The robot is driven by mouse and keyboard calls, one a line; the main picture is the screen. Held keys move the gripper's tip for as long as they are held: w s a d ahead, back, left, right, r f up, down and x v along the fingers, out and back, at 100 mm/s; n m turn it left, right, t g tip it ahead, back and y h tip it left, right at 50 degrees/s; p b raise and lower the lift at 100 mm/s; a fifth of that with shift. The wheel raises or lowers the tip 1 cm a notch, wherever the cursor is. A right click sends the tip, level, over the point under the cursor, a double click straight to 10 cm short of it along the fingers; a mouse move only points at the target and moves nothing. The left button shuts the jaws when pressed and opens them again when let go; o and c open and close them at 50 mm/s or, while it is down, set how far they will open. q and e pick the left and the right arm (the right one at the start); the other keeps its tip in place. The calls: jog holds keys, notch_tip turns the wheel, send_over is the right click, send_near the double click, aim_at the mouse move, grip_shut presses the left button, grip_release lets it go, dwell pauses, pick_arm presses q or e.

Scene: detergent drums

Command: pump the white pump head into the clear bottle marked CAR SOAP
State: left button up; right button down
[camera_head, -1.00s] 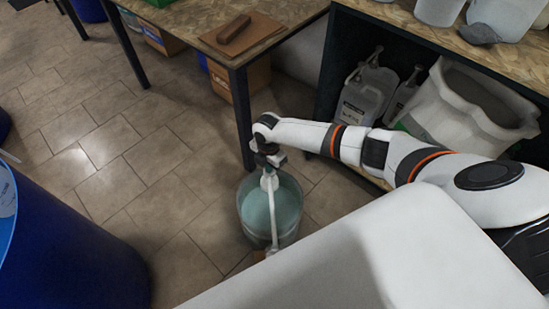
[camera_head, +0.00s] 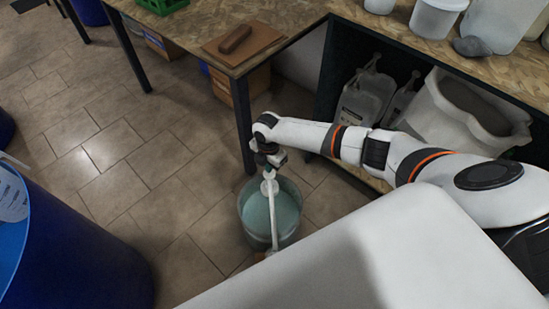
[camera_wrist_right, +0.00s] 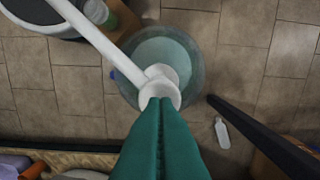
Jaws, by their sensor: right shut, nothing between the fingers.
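The white pump head (camera_head: 269,186) stands on top of a translucent drum (camera_head: 286,228) of pale teal liquid on the floor. Its long white spout runs toward the front in the head view and toward the upper left in the right wrist view. My right gripper (camera_head: 267,160) is above the pump head. In the right wrist view its teal fingers (camera_wrist_right: 160,104) are shut, empty, with tips at the pump head (camera_wrist_right: 160,88); contact is unclear. A small clear and green container (camera_wrist_right: 103,13) shows beside the spout; I cannot read any CAR SOAP marking. My left gripper is out of view.
A large blue drum (camera_head: 75,255) stands at the left. A wooden bench (camera_head: 195,30) with a brown block (camera_head: 235,38) and a shelf unit with jugs (camera_head: 363,103) stand behind. A white bottle (camera_wrist_right: 222,133) shows right of the fingers. The tiled floor left of the translucent drum is clear.

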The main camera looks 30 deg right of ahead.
aim_at(269, 175)
jog(key=shift+f+b, duration=2.4)
jog(key=shift+f, duration=0.55)
notch_tip(269, 175, up, 6)
jog(key=p, duration=0.5)
jog(key=shift+p, duration=0.35)
jog(key=shift+f, duration=0.1)
